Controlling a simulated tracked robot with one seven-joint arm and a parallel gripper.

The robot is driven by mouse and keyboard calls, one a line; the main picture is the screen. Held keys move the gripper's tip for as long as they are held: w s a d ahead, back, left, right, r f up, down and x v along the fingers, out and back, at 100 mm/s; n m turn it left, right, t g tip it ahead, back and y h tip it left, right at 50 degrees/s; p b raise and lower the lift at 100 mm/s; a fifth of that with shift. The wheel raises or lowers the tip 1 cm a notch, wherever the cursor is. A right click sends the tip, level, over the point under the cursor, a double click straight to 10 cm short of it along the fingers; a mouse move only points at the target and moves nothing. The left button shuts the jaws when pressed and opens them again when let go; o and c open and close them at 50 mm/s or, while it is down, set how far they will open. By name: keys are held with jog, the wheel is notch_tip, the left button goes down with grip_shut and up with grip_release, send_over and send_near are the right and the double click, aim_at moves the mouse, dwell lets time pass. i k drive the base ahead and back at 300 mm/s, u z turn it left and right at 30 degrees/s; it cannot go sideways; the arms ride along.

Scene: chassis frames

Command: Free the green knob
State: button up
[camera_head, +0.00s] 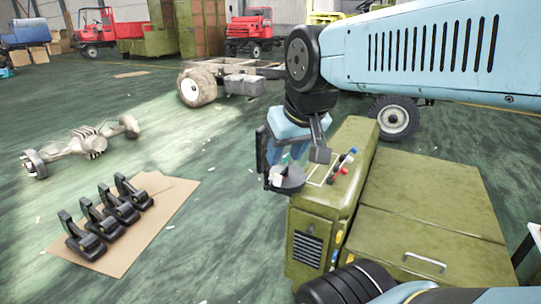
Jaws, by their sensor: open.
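My gripper (291,158) is open over the near-left end of the olive cabinet's top (355,140). Its dark fingers stand apart, one at the left and one at the right. Between and just below them is a dark round dish-like part (290,180) with a pale piece (276,174) in it. A small teal-green bit (286,158) shows there; I cannot tell whether it is the green knob. On the cabinet's panel, to the right of my gripper, are a blue knob (352,152) and a red knob (343,171). My gripper hides part of the panel.
Several black pedal-like parts (104,217) lie on cardboard (150,240) at left. An axle (80,148) lies on the green floor behind them. A bare wheeled chassis (232,80) and red vehicles (249,30) stand farther back. Open floor lies between the cardboard and the cabinet.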

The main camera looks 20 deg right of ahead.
aim_at(285, 159)
jog(key=u, duration=0.05)
jog(key=k, duration=0.9)
jog(key=z, duration=0.15)
jog(key=i, duration=1.4)
jog(key=u, duration=0.1)
